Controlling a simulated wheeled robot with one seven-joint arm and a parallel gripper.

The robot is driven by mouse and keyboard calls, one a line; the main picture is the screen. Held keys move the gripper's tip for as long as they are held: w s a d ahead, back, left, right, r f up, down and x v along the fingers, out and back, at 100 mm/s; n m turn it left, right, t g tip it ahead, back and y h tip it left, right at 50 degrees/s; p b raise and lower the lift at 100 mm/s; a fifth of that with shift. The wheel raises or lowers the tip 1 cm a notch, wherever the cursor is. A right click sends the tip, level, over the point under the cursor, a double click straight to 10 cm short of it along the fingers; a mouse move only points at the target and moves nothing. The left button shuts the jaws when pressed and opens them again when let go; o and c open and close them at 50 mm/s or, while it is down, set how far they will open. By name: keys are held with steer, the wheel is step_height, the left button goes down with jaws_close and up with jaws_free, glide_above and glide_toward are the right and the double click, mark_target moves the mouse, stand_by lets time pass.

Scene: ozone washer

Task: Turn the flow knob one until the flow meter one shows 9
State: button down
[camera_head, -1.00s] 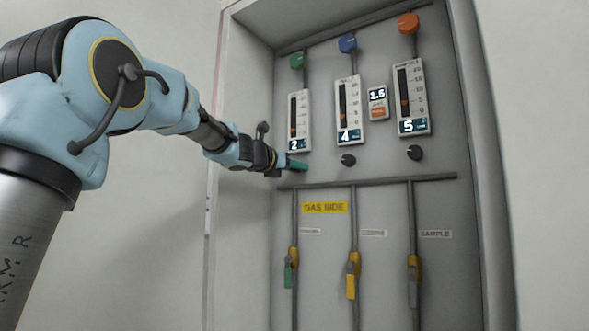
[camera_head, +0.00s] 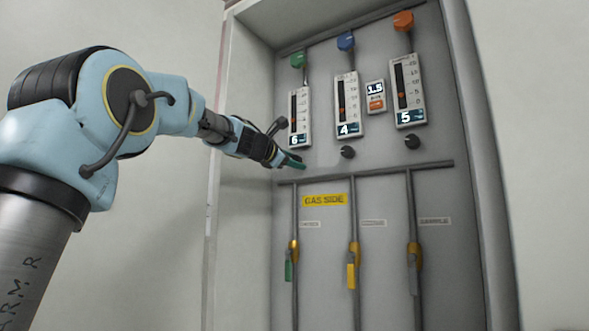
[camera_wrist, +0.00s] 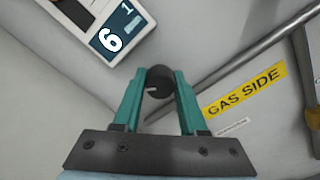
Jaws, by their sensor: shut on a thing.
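Flow meter one (camera_head: 299,120) is the leftmost meter on the grey panel, and its display reads 6. That display (camera_wrist: 112,38) also shows at the upper left of the wrist view. Flow knob one (camera_wrist: 158,82) is a small dark round knob with a pale pointer mark, below the meter. My gripper (camera_wrist: 159,88) has its two green fingers shut on the knob, one on each side. In the head view my gripper (camera_head: 297,162) hides this knob.
Two more meters, the middle one (camera_head: 348,105) reading 4 and the right one (camera_head: 408,92) reading 5, have their own black knobs (camera_head: 347,152) (camera_head: 412,142). A horizontal pipe (camera_head: 380,171) runs just below. A yellow GAS SIDE label (camera_head: 324,200) and valves with coloured handles are lower down.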

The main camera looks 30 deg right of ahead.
steer(key=m+b, duration=0.2)
steer(key=m, duration=0.2)
steer(key=shift+f+m, duration=0.15)
steer(key=shift+m, duration=0.15)
steer(key=m+b, duration=0.2)
steer(key=m, duration=0.2)
steer(key=shift+m+b, duration=0.3)
steer(key=shift+b, duration=0.05)
steer(key=shift+c, duration=2.4)
jaws_free()
steer(key=shift+r, duration=0.2)
steer(key=b+v, duration=0.5)
steer(key=v, duration=0.5)
steer(key=shift+s+a, duration=0.15)
steer(key=shift+a, duration=0.2)
